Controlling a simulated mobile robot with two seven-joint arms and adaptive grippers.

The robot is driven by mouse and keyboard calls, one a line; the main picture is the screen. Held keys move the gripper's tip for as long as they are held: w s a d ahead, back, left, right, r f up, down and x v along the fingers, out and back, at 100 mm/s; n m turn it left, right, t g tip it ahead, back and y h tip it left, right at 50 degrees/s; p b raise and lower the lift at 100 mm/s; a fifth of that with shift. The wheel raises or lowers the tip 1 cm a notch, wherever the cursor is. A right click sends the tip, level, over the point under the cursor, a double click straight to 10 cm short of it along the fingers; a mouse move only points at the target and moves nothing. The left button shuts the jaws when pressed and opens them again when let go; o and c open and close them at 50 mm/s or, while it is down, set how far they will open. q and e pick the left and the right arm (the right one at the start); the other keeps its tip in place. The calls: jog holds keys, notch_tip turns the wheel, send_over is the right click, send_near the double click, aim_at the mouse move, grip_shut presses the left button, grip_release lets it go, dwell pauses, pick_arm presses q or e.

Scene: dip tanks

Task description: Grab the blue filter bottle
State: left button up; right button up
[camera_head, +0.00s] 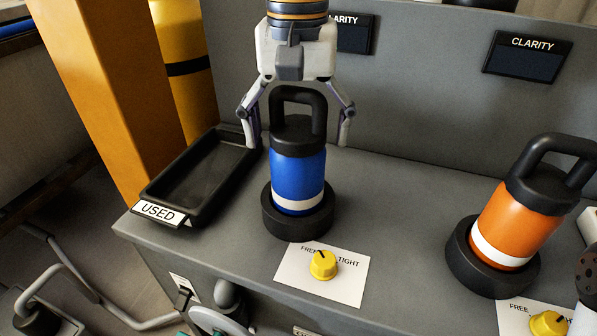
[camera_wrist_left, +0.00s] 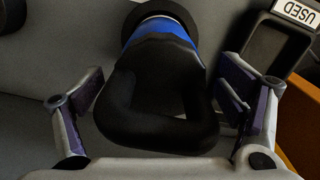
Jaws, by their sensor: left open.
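The blue filter bottle (camera_head: 298,180) stands upright in a round black holder (camera_head: 297,222) on the grey bench. It has a black cap and a black loop handle, and a white band near its base. My left gripper (camera_head: 298,118) is open above and behind it, with one finger on each side of the handle. In the left wrist view the black handle (camera_wrist_left: 155,128) lies between the spread fingers (camera_wrist_left: 165,100), with gaps on both sides. No grip on the bottle shows. At the right edge of the head view, a grey and white part may belong to my right arm.
A black tray labelled USED (camera_head: 205,172) lies left of the bottle. An orange bottle (camera_head: 515,222) stands in another black holder at the right. A yellow knob (camera_head: 323,265) on a FREE/TIGHT plate sits in front of the blue bottle. A grey wall rises behind.

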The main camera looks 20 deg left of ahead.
pick_arm(q)
jog(key=shift+r, duration=0.1)
jog(key=shift+c, duration=0.6)
jog(key=c, duration=1.9)
